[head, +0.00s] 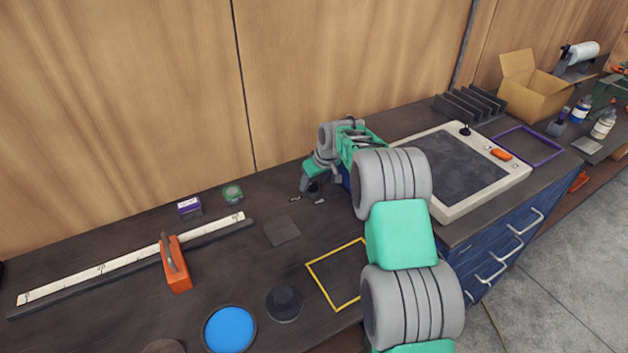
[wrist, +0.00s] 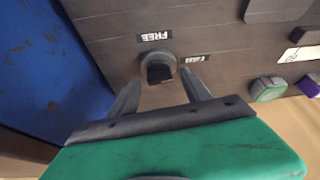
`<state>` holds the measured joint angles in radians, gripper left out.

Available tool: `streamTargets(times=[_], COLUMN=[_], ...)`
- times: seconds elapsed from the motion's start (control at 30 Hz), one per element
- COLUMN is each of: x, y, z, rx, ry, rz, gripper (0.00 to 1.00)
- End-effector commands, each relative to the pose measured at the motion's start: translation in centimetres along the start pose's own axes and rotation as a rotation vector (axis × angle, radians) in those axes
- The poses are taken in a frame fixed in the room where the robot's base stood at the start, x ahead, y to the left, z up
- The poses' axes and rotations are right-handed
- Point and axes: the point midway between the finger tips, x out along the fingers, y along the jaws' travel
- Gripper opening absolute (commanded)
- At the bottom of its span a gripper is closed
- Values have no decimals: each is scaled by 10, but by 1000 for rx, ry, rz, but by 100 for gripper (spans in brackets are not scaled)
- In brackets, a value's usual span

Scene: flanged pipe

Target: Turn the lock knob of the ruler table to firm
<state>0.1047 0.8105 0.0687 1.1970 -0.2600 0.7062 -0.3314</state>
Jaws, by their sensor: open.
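The lock knob (wrist: 158,68) is a dark grip on a round grey base, set in the dark ruler table (wrist: 110,25). A FREE label (wrist: 154,37) lies beyond it and a second label (wrist: 195,59), apparently FIRM, to its right; both read upside down in the wrist view. I cannot tell which label the knob points to. My gripper (wrist: 160,77) is open, with one fingertip on each side of the knob; contact cannot be made out. In the head view my gripper (head: 311,182) is over the table top and mostly covers the knob.
A ruler (head: 125,262) with an orange-handled block (head: 176,268) lies at left. A green tin (head: 232,194) and a purple box (head: 188,207) stand near the wall. A blue drawer cabinet (head: 500,246) with a framed panel rises close to the right of my gripper.

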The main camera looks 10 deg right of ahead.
Motion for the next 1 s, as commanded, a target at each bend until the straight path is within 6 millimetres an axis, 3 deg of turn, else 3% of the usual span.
streamTargets(times=[0.1,0.77,1.0], x=[0,0,4], y=[0,0,-2], z=[0,0,1], rx=[0,0,63], ry=[0,0,0], rz=[0,0,27], gripper=[55,1,0])
